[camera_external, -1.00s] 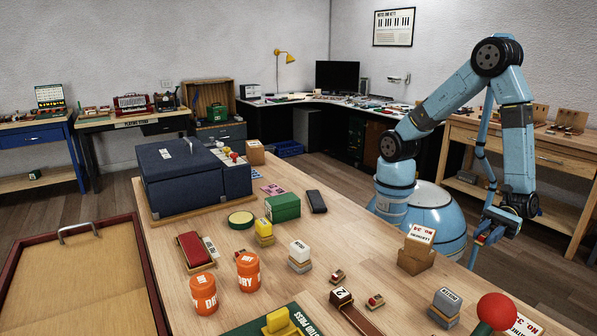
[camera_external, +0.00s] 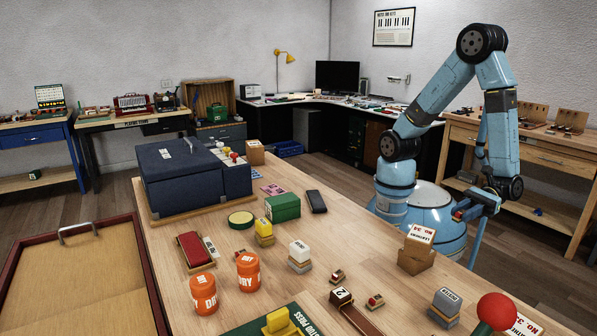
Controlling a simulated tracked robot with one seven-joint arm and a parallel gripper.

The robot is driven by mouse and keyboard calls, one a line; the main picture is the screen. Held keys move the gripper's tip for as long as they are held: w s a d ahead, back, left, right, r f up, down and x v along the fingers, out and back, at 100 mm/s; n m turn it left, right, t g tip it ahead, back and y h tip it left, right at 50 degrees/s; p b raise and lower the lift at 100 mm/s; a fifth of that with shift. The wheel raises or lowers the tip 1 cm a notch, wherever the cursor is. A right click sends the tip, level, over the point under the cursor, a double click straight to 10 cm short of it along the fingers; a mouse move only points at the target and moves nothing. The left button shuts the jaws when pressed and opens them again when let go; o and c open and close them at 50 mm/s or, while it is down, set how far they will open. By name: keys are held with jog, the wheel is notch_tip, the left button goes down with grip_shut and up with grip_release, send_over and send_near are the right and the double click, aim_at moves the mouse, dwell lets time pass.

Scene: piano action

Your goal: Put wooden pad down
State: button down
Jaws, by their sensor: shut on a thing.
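My gripper (camera_external: 466,213) is at the right, beyond the far right edge of the wooden workbench (camera_external: 330,220) and in front of my round blue base. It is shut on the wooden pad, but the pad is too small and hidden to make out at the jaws. The gripper is up and behind the stack of wooden blocks (camera_external: 418,258) with a red and white label, apart from it.
Blocks, orange tubs (camera_external: 203,293), a green box (camera_external: 283,207) and a dark blue case (camera_external: 185,172) stand on the bench. A red ball (camera_external: 496,309) is at the near right corner. Bare bench top lies left of the labelled stack.

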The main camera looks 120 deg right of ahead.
jog(key=w+d+r+m+g+h, duration=0.2)
jog(key=w+d+m+h, duration=0.15)
jog(key=w+d, duration=0.55)
jog(key=w+d+r+m+g+h, duration=0.15)
jog(key=w+d+m+h, duration=0.35)
jog(key=d, duration=0.7)
jog(key=w+d+r+m+g+h, duration=0.1)
jog(key=d+r+m+g+h, duration=0.15)
jog(key=d, duration=0.95)
jog(key=w+d+r+m+g+h, duration=0.1)
jog(key=d+g+h, duration=0.25)
jog(key=d, duration=0.95)
send_over(286, 200)
jog(key=s, duration=0.1)
jog(key=shift+g+y, duration=0.35)
jog(key=shift+y, duration=0.1)
notch_tip(286, 200, down, 9)
jog(key=shift+d+r, duration=0.1)
jog(key=shift+w+f, duration=0.45)
jog(key=shift+f, duration=1.7)
